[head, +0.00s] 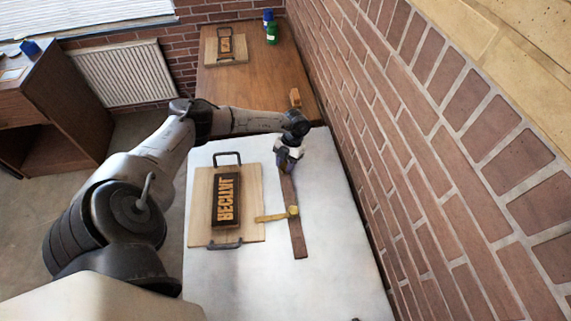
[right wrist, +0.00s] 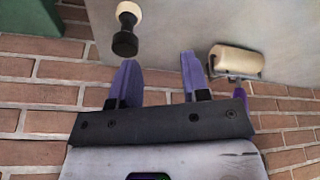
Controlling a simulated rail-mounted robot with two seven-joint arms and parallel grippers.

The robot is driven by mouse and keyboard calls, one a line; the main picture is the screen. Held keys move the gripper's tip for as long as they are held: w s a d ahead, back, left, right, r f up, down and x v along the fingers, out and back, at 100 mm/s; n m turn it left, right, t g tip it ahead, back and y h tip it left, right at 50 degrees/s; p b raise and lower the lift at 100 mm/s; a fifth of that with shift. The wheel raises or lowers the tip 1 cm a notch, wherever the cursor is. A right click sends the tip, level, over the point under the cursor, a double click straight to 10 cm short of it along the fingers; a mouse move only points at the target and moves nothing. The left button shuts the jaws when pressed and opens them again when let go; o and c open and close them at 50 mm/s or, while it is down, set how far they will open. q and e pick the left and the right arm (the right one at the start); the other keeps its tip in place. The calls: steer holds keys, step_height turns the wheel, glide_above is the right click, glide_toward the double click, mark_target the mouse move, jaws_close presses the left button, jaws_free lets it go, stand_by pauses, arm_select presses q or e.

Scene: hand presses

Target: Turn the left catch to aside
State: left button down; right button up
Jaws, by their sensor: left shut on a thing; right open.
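A brown wooden strip (head: 297,235) lies on the white table, just right of the pale board (head: 247,228). One yellow catch (head: 270,217) is fixed to the strip near its near end and points left to the board's edge. My left gripper (head: 287,163) is at the strip's far end, fingers down and shut. The left catch is hidden there by the fingers, so its angle cannot be told. My right gripper (right wrist: 158,65) is open and empty in the right wrist view.
A dark block with raised letters (head: 227,200) lies on the board, between two black handles (head: 226,156). A brick wall (head: 440,160) runs close along the right. The right wrist view shows a cream roller (right wrist: 236,61) and a black knobbed tool (right wrist: 126,38).

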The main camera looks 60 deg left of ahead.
arm_select(q)
steer(key=shift+m, duration=0.3)
steer(key=c, duration=0.8)
jaws_free()
steer(key=shift+o, duration=0.2)
steer(key=shift+w+r, duration=0.15)
steer(key=shift+r, duration=0.2)
steer(key=v, duration=1.3)
steer(key=shift+b, duration=0.4)
steer(key=shift+w, duration=0.1)
